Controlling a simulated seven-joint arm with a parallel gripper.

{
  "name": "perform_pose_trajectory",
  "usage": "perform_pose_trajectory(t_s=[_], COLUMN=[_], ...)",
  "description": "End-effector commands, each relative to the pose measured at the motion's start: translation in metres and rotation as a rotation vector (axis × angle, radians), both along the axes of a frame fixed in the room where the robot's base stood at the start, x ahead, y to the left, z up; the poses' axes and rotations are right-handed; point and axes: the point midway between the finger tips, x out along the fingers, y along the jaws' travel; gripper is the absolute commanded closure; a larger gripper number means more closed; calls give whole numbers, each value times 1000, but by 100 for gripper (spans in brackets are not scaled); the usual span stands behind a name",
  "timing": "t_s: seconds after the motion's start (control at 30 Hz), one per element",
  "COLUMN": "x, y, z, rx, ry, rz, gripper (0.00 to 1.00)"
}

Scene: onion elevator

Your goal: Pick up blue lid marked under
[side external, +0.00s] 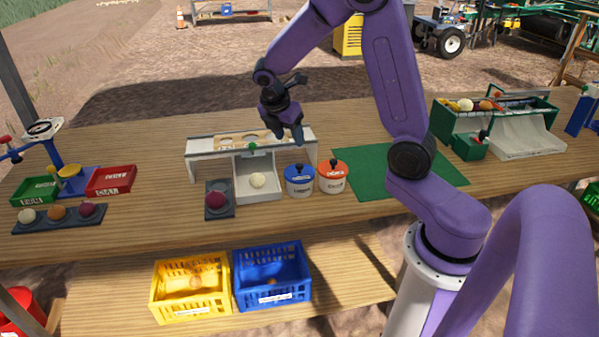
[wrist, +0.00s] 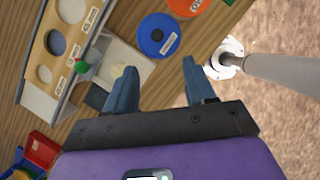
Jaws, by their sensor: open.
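The blue lid (side external: 299,171) sits on a white pot with a printed label, on the table right of the white tray. In the wrist view the blue lid (wrist: 158,36) is a round disc with a dark knob and a label, ahead of the fingers. The label is too small to read surely. My gripper (side external: 288,137) is open and empty, above and a little left of the blue lid in the side view. In the wrist view my gripper's two fingers (wrist: 160,84) are spread with nothing between them.
An orange-red lidded pot (side external: 332,176) stands close to the right of the blue one. A white stand with holes (side external: 205,150) and a white tray (side external: 258,186) with a pale onion are at left. A green mat (side external: 375,170) lies at right.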

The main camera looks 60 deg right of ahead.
Motion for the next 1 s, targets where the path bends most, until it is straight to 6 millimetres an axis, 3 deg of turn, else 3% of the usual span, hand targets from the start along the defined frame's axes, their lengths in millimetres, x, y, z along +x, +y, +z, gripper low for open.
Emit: perform_pose_trajectory(t_s=[0.33,0.73,1.0], x=[-1,1,4], y=[-25,-36,-50], z=[-60,-86,-116], rx=[1,1,1], ry=[5,0,1], rz=[-1,-2,-2], gripper=[45,45,45])
